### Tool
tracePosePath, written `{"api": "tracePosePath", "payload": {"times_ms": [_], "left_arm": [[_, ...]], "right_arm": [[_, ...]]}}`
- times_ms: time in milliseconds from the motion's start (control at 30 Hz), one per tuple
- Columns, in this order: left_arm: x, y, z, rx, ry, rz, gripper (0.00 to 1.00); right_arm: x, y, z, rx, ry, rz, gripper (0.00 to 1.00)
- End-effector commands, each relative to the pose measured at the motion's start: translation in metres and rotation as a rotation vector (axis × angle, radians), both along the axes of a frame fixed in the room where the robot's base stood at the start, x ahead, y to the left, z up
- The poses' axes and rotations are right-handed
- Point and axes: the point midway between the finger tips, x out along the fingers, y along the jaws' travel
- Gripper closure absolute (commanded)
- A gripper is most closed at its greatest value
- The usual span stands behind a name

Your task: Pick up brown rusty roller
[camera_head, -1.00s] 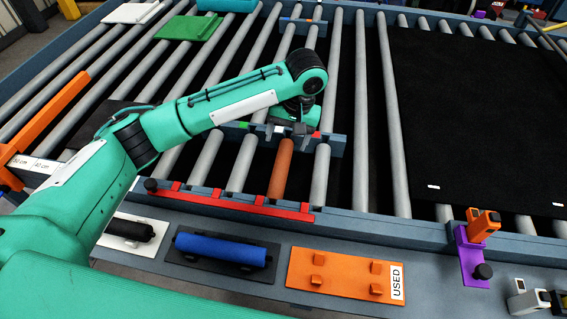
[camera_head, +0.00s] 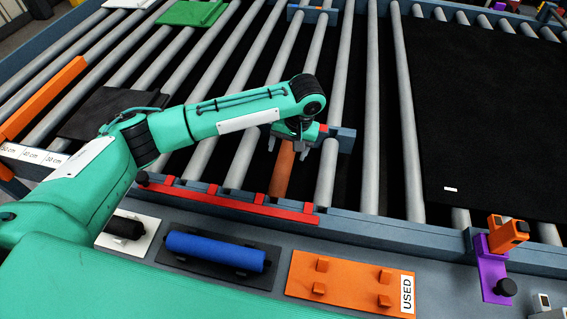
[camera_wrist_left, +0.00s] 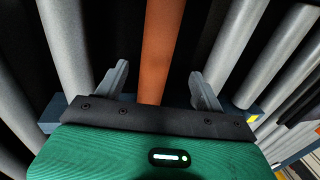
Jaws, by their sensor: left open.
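The brown rusty roller (camera_head: 283,170) lies among grey rollers on the conveyor, its near end at the red-marked rail. My left gripper (camera_head: 288,148) is above its far part, and the wrist and fingers hide some of that end. In the left wrist view the roller (camera_wrist_left: 157,50) runs between the two fingers of my open left gripper (camera_wrist_left: 163,82), with a gap on each side. My right gripper is not in view.
Grey rollers flank the rusty one, including a short one (camera_head: 326,175) on the right. A red-marked rail (camera_head: 230,201) borders the near side. In front lie an orange "USED" holder (camera_head: 345,283), a blue roller (camera_head: 215,250) and a black roller (camera_head: 125,227). A purple bracket (camera_head: 492,270) stands at right.

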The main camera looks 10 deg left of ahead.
Motion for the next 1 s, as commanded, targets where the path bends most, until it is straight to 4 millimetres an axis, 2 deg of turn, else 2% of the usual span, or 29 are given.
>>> {"api": "tracePosePath", "payload": {"times_ms": [100,333,467,633,900,1000], "left_arm": [[0.000,0.003,-0.012,0.000,0.001,0.001,0.30],[-0.001,0.005,-0.027,0.002,0.002,0.001,0.30],[-0.002,0.006,-0.044,0.002,0.002,0.001,0.30],[-0.002,0.009,-0.065,0.001,0.001,0.001,0.30],[-0.002,0.010,-0.070,0.000,-0.001,0.000,0.30],[-0.002,0.010,-0.070,0.000,-0.001,0.000,0.50]], "right_arm": [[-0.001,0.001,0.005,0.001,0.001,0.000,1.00],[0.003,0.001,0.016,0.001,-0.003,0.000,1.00],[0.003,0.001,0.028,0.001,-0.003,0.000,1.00],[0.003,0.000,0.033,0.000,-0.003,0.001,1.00],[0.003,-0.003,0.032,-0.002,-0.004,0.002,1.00],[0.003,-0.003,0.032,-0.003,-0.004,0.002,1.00]]}}
